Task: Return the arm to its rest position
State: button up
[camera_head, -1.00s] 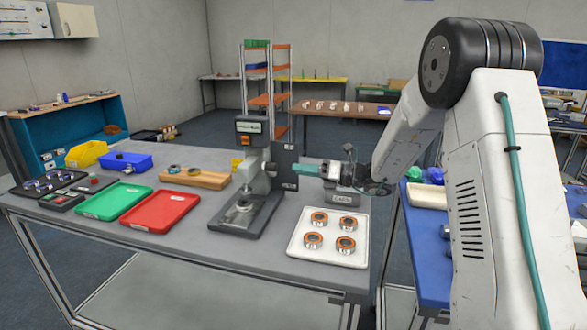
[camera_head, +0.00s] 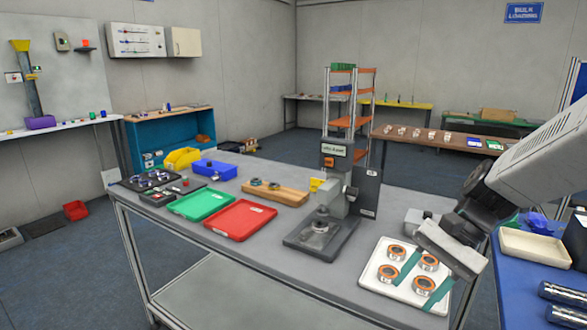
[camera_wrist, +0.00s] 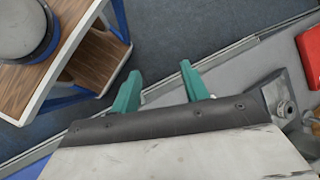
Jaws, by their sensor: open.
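My gripper (camera_head: 413,288) hangs at the right of the head view, pointing down and left above the white tray (camera_head: 372,284). Its two teal fingers stand apart with nothing between them. They overlap the tray in the picture; I cannot tell how high above it they are. In the wrist view the open fingers (camera_wrist: 159,72) also show empty, with floor and a table edge beyond. Several orange-rimmed bearing rings (camera_head: 397,252) lie on the tray. My arm comes in from the right edge of the head view.
A press-like station (camera_head: 336,205) stands left of the tray on the grey table. A red tray (camera_head: 240,220), a green tray (camera_head: 203,203) and a wooden block (camera_head: 283,196) lie farther left. A blue table (camera_head: 545,275) with a cream tray (camera_head: 532,246) is at the right.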

jog(key=s+d+r+n+t+h, duration=0.1)
jog(key=s+d+r+n+h, duration=0.1)
jog(key=s, duration=0.5)
jog(key=s+d+r+n+t+h, duration=0.2)
jog(key=s+n+h, duration=0.3)
jog(key=s, duration=0.3)
jog(key=shift+d+r+n+t, duration=0.3)
jog(key=shift+d+r+n, duration=0.05)
jog(key=shift+r+n, duration=0.4)
